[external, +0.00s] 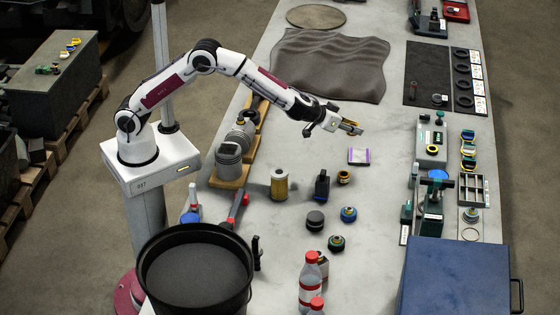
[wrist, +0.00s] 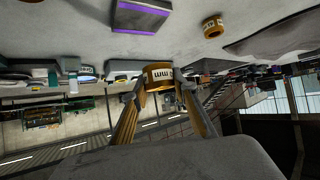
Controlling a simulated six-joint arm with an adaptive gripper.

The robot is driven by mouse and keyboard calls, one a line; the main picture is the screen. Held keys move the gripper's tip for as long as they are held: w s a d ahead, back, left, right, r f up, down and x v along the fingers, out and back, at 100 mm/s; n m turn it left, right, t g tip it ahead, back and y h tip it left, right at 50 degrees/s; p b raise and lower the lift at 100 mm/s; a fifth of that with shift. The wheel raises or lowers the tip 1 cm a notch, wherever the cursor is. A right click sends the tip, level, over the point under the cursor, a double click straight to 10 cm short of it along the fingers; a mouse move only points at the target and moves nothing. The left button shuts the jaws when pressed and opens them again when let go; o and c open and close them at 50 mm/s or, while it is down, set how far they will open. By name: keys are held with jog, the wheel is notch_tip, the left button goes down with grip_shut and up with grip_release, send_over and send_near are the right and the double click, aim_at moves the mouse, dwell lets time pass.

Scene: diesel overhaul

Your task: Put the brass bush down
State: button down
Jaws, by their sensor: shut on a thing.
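A brass bush (wrist: 159,76), a short gold ring with dark marks on a pale band, sits between the fingertips of my gripper (wrist: 160,82) in the wrist view. My gripper is shut on it. In the external view my gripper (external: 350,127) reaches out over the bench, held above its surface; the bush is small there and hard to make out from the fingers. A second, similar brass ring (external: 344,176) stands on the bench nearer the camera, and it also shows in the wrist view (wrist: 213,26).
A white box with purple edges (external: 359,156) lies on the bench near my gripper. A gold filter can (external: 279,185), a dark blue part (external: 322,185) and several round caps stand nearer the camera. A wavy dark mat (external: 330,65) lies behind. Bare bench shows around the box.

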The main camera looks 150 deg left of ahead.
jog(key=shift+w+a+r, duration=0.1)
jog(key=shift+a+r, duration=0.2)
jog(key=shift+r, duration=0.3)
jog(key=shift+f, duration=0.1)
send_near(362, 150)
jog(key=shift+w+a+r, duration=0.1)
jog(key=shift+a+r, duration=0.15)
jog(key=shift+a, duration=0.35)
jog(key=shift+w+a+r, duration=0.1)
jog(key=shift+a+r, duration=0.1)
jog(key=shift+a, duration=0.4)
jog(key=shift+w+a+r, duration=0.1)
jog(key=shift+a+r, duration=0.15)
jog(key=shift+a, duration=0.35)
jog(key=shift+f, duration=0.1)
jog(key=shift+f, duration=1.75)
jog(key=shift+f, duration=0.1)
